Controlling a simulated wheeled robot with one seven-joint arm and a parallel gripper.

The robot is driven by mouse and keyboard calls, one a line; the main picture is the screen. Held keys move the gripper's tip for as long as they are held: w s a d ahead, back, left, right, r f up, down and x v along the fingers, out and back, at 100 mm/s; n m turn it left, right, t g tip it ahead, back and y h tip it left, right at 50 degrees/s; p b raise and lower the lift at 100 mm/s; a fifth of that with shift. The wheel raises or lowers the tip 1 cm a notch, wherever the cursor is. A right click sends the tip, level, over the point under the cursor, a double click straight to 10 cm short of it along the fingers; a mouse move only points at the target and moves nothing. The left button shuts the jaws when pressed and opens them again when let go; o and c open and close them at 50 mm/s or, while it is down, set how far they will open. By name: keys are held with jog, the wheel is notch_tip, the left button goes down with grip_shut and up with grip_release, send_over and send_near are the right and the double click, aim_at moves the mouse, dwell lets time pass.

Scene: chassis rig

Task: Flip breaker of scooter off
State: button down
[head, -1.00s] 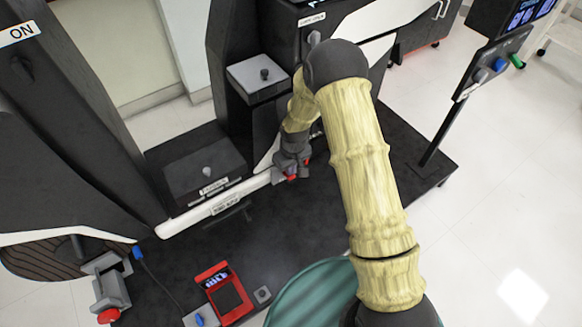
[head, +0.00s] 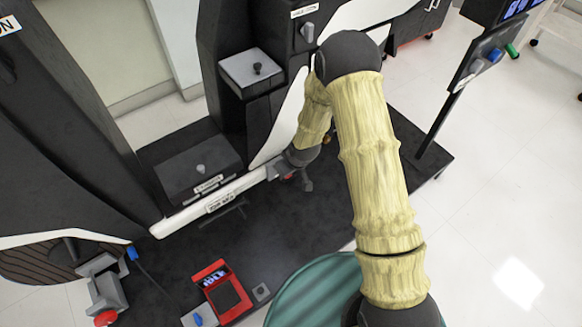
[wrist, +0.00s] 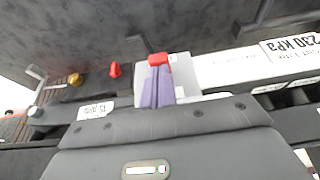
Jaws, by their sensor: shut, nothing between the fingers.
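The scooter is a large black and white body in the head view, with a white lower beam (head: 215,203) that carries labels. My gripper (head: 276,172) is at the right end of this beam, low beside the body. In the wrist view, my gripper (wrist: 158,86) shows as two purple fingers, shut together with nothing between them. A red piece (wrist: 158,59) shows right at the fingertips, in front of a pale grey block (wrist: 180,72) at the beam's end. It may be the breaker lever; its position and any contact cannot be told.
A red knob (wrist: 115,69) and a yellow knob (wrist: 76,79) show left of the fingers. A red handheld device (head: 222,290) lies on the dark platform. A grey box with a black knob (head: 257,69) stands above the beam. A post with a panel (head: 477,67) stands at right.

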jog(key=shift+s+d+f, duration=0.25)
jog(key=shift+s+f, duration=0.05)
jog(key=shift+f, duration=0.25)
jog(key=shift+w+a+r, duration=0.1)
jog(key=shift+w+a+r+p, duration=0.3)
jog(key=shift+w+a+p, duration=0.05)
jog(key=shift+w+p, duration=0.1)
jog(key=shift+r, duration=0.1)
